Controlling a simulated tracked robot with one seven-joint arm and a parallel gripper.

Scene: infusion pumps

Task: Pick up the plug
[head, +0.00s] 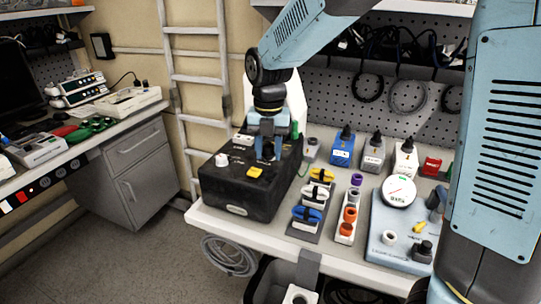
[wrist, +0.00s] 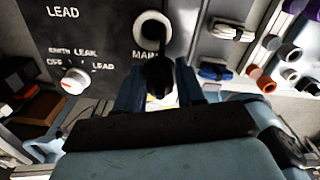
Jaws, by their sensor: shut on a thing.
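My gripper (head: 266,152) is over the right part of the black tester box (head: 240,188), with its blue fingers pointing down. In the wrist view my gripper (wrist: 160,90) is shut on a black plug (wrist: 158,72), which sits between the two fingers. The plug's narrow end overlaps the white-ringed socket (wrist: 144,30) beside the "MAIN" lettering; I cannot tell whether it is in the socket or just above it. In the head view the plug is hidden by the fingers.
On the box are a white knob (head: 221,160) and a yellow part (head: 255,173). To the right stand yellow and blue clamps (head: 308,216), orange caps (head: 349,215), several bottles (head: 374,152) and a gauge unit (head: 398,192). A ladder (head: 196,75) stands behind left.

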